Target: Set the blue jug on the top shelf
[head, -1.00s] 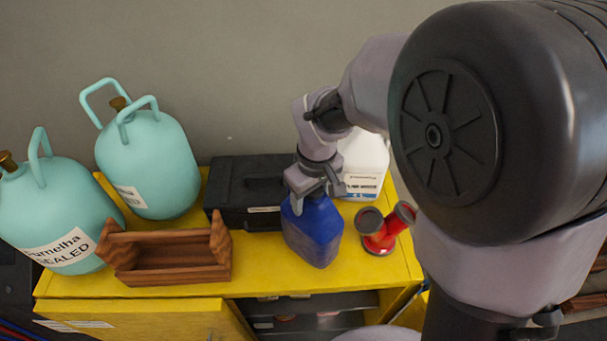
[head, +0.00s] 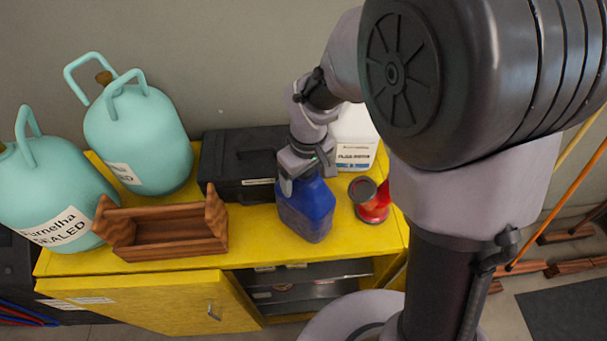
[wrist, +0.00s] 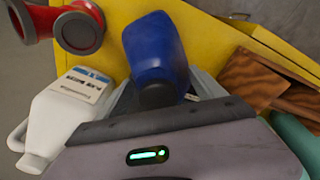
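The blue jug (head: 306,212) stands upright on the yellow cabinet top, near its front edge. My gripper (head: 300,176) is at the jug's upper end, with one finger in front of it. In the wrist view the blue jug (wrist: 155,50) and its dark cap lie between the grey fingers of my gripper (wrist: 162,92). The fingers are apart on both sides of the jug; whether they press on it I cannot tell. Below the cabinet top, dark shelves (head: 300,290) show in the opening beside the yellow door (head: 150,300).
A black case (head: 225,165) and a white jug (head: 354,155) stand behind the blue jug. A red piece with dark ends (head: 371,212) is close on its right. A wooden tray (head: 165,244) and two teal tanks (head: 140,140) are on the left.

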